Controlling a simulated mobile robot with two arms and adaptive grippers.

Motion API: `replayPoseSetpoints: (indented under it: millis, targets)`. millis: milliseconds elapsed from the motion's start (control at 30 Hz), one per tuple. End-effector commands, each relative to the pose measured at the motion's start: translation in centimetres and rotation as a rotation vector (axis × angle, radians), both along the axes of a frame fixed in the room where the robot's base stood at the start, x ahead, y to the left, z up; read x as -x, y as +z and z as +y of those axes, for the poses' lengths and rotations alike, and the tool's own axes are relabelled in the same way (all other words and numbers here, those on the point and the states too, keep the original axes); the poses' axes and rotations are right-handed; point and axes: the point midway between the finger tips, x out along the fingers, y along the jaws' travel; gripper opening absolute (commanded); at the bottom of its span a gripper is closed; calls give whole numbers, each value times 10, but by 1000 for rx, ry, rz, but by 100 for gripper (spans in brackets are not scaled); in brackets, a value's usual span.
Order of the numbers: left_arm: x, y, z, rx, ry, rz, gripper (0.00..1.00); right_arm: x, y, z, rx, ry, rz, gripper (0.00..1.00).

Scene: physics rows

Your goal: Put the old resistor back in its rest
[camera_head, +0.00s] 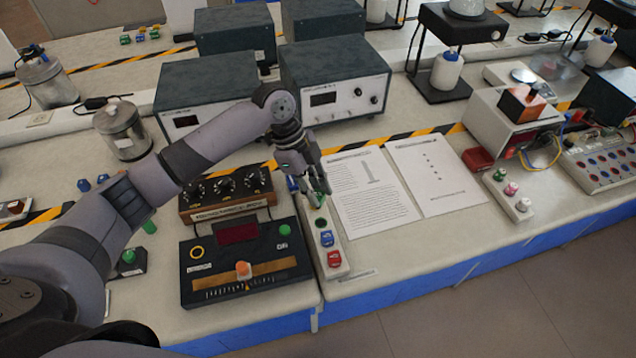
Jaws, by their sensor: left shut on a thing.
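My left gripper (314,186) hangs over the far end of a white rest strip (337,247), fingers pointing down. It is shut on a small green piece, which I take to be the old resistor; the fingers hide most of it. A dark round spot (320,223) shows on the strip just below the gripper. A blue resistor (327,239) and a red resistor (334,258) sit nearer the front edge of the same strip. I cannot tell whether the held piece touches the strip. My right gripper is not in view.
A black device with an orange knob (243,269) stands left of the strip, a dial box (226,196) behind it. Printed sheets (372,200) lie to the right. Another strip with coloured pieces (508,193) is farther right. Grey instruments (335,84) stand behind.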

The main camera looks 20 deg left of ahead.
Motion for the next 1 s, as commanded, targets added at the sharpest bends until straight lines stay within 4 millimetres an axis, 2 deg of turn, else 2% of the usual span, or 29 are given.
replayPoseSetpoints:
  millis: [133, 400, 767, 1000]
  targets:
    - [-1, -7, 1, 1, -18, 2, 0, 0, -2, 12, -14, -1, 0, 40]
    - [-1, -21, 1, 1, -19, 1, 0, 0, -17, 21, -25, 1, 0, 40]
    - [-1, -56, 1, 1, -18, -1, 0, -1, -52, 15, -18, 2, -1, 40]
    - [-1, -67, 1, 2, -17, 1, 0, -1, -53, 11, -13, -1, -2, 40]
